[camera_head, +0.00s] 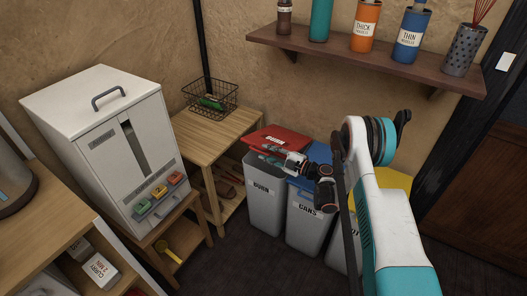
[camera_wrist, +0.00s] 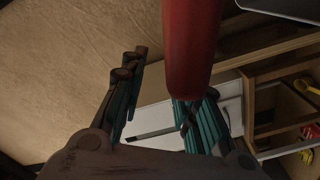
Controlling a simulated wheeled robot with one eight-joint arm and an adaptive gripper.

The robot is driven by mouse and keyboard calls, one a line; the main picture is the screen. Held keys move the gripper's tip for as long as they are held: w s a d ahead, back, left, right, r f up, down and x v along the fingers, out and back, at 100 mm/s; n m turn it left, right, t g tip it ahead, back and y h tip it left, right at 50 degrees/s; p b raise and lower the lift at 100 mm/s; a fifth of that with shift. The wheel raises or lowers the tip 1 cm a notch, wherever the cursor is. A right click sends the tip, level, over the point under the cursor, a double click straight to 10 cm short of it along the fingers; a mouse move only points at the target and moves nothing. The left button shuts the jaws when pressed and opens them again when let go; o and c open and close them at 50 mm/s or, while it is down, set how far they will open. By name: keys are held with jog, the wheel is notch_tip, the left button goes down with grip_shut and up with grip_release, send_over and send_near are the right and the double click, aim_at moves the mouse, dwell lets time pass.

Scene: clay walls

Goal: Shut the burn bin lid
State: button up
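The burn bin (camera_head: 265,203) is a pale grey bin labelled BURN, standing beside the wooden table. Its red lid (camera_head: 279,136) is tilted, raised off the bin's front rim, so the bin is partly open. My gripper (camera_head: 266,153) is at the lid's front edge, above the bin opening. In the wrist view the red lid (camera_wrist: 190,45) shows nearly edge-on, close to the right finger and partly covering it. My gripper (camera_wrist: 160,95) has its fingers spread apart; contact with the lid is not clear.
The cans bin (camera_head: 306,227) with a blue lid (camera_head: 319,153) stands just right, with a yellow-lidded bin (camera_head: 395,181) beyond, partly behind my arm. A wooden table (camera_head: 207,135) stands left, near a white cabinet (camera_head: 110,150). A wall shelf (camera_head: 370,62) holds several containers above.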

jog(key=v, duration=0.9)
jog(key=shift+d, duration=0.15)
jog(key=shift+w, duration=0.1)
